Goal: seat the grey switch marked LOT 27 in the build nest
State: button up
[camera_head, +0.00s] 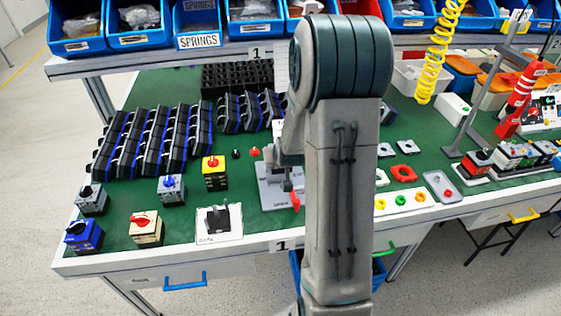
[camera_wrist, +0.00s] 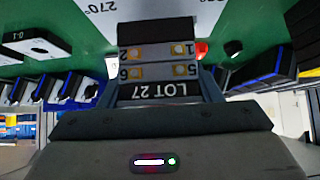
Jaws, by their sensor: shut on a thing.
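My gripper (camera_wrist: 163,84) is shut on a switch (camera_wrist: 160,92), whose dark face reads LOT 27, upside down in the wrist view. Terminals marked 1, 2, 5 and 6 show above the lettering. A pale plate with "270°" (camera_wrist: 103,8) lies beyond the switch; I cannot tell if they touch. In the head view, my arm hides the held switch and most of the gripper. A light grey fixture with a red lever (camera_head: 296,201) stands partly behind my arm and may be the build nest; its seat is hidden.
A white plate with a black part (camera_head: 219,222) stands at the front edge. Other switches, blue (camera_head: 83,234), yellow (camera_head: 214,174) and red-knobbed (camera_head: 145,226), stand to the left. Rows of black-and-blue parts (camera_head: 150,140) fill the back left.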

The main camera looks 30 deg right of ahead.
jog(key=shift+f, duration=1.3)
jog(key=shift+f+b, duration=0.25)
jog(key=shift+b, duration=0.05)
jog(key=o, duration=1.1)
jog(key=shift+r, duration=0.15)
